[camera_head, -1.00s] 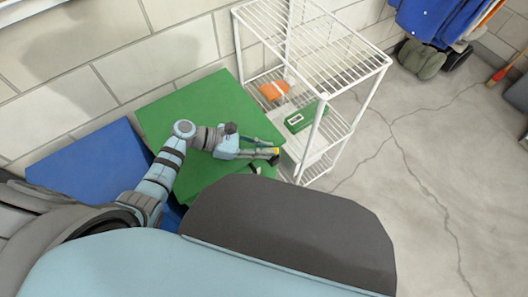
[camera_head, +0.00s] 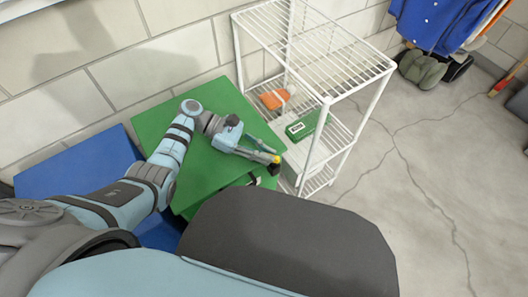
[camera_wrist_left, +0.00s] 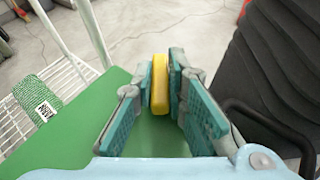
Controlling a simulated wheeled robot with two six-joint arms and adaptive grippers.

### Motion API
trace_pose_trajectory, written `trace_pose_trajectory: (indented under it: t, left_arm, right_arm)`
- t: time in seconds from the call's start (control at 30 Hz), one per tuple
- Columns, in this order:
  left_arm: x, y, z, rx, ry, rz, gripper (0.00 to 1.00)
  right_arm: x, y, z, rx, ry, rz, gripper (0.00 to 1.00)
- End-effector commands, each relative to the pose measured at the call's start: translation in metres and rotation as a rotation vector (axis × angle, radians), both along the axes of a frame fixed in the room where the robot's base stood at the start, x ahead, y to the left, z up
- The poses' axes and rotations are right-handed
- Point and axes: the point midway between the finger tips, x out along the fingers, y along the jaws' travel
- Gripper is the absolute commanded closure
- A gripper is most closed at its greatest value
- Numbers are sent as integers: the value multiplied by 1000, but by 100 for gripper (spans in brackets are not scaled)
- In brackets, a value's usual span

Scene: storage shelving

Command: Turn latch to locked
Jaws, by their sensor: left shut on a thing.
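The yellow latch (camera_wrist_left: 159,86) stands between my left gripper's two teal finger pads in the left wrist view, at the edge of the green cabinet. My left gripper (camera_wrist_left: 160,82) is shut on it. My right gripper is not in view.
A blue surface (camera_head: 75,165) lies left of the cabinet. Block wall behind; the floor (camera_head: 410,180) at right is open.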

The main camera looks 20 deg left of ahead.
Motion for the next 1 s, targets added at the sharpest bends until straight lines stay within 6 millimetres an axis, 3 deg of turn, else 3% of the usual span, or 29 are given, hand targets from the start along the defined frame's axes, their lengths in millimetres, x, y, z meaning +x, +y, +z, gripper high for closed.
trace_pose_trajectory:
  t: [0.1,0.13,0.23,0.57,0.67,1.0]
  left_arm:
    - [0,0,-1,2,2,1,100]
    - [0,0,-1,2,2,1,82]
    - [0,0,-1,2,2,1,67]
    - [0,3,1,1,0,1,67]
    - [1,16,6,3,1,3,67]
    - [5,97,39,2,2,4,67]
  right_arm:
    - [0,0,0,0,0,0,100]
    - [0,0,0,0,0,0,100]
    - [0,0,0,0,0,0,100]
    - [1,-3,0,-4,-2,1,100]
    - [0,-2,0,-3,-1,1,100]
    - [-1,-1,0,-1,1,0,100]
